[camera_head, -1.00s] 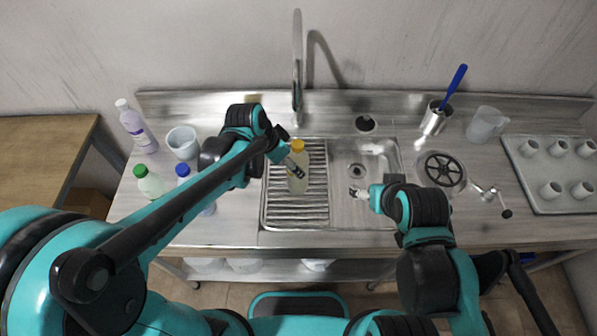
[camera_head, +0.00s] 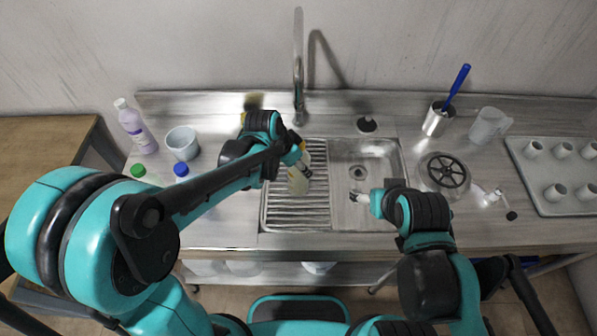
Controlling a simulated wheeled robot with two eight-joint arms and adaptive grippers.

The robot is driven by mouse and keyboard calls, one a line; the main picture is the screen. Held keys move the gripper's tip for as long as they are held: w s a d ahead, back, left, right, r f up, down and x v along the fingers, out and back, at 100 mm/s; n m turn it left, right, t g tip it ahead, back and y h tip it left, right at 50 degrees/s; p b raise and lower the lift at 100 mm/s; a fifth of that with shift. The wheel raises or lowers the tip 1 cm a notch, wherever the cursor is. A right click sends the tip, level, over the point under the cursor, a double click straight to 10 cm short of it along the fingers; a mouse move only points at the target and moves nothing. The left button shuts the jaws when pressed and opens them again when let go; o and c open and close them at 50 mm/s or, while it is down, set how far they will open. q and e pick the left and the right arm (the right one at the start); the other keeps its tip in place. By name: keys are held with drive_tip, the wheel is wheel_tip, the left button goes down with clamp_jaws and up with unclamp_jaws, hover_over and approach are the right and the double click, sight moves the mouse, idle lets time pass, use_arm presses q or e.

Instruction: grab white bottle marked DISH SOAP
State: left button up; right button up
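A pale bottle with a yellow-orange cap (camera_head: 298,183) stands on the ribbed drainboard of the sink. My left gripper (camera_head: 301,166) is at its upper part and partly covers it; whether the fingers are closed on it cannot be told. A green-capped bottle (camera_head: 138,171) and a blue-capped bottle (camera_head: 181,170) stand on the left counter, their bodies mostly hidden by my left arm. A lavender bottle with a white cap (camera_head: 134,126) stands behind them. No label is readable. My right gripper (camera_head: 357,196) hangs over the sink basin, apart from the bottles; its finger opening is unclear.
The faucet (camera_head: 298,75) rises behind the sink. To the right are a metal holder (camera_head: 436,122) with a blue-handled tool, a clear jug (camera_head: 487,125) and a tray (camera_head: 525,168) of several white cups.

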use_arm(q)
drive_tip(key=c, duration=0.5)
